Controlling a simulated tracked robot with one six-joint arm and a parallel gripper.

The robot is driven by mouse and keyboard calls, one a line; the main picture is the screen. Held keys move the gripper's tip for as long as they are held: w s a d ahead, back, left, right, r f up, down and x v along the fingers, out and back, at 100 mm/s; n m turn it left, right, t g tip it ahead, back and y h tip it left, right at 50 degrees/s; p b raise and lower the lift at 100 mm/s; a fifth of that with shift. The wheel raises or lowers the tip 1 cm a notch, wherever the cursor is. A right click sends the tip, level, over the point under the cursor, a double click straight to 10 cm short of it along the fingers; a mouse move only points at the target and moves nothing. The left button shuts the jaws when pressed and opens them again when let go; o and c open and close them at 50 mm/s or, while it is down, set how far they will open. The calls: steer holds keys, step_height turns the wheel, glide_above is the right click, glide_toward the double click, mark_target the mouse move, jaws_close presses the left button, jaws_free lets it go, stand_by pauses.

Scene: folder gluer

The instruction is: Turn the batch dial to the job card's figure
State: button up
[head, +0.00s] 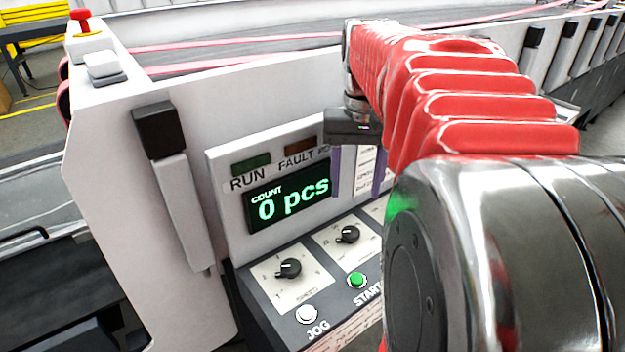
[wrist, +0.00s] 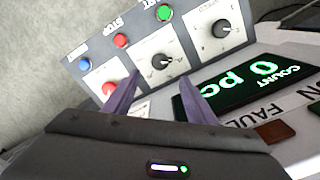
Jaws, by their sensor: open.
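The sloped control panel carries a black dial on a white plate at left (head: 289,268) and another black dial (head: 347,234) to its right. In the wrist view the left dial (wrist: 222,28) and the middle dial (wrist: 160,62) show, with a red knob (wrist: 110,88) on a third plate, partly behind a finger. A white printed sheet (head: 367,165) shows between the fingers, unreadable.
The display (head: 290,200) reads COUNT 0 pcs, below the RUN and FAULT lamps. A green START button (head: 357,280) and white JOG button (head: 306,314) sit along the front edge. Red (wrist: 120,40) and blue (wrist: 84,64) buttons show in the wrist view. My arm hides the panel's right side.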

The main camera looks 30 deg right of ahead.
step_height(320, 180, up, 2)
steer(key=shift+r, duration=0.2)
stand_by(0.5)
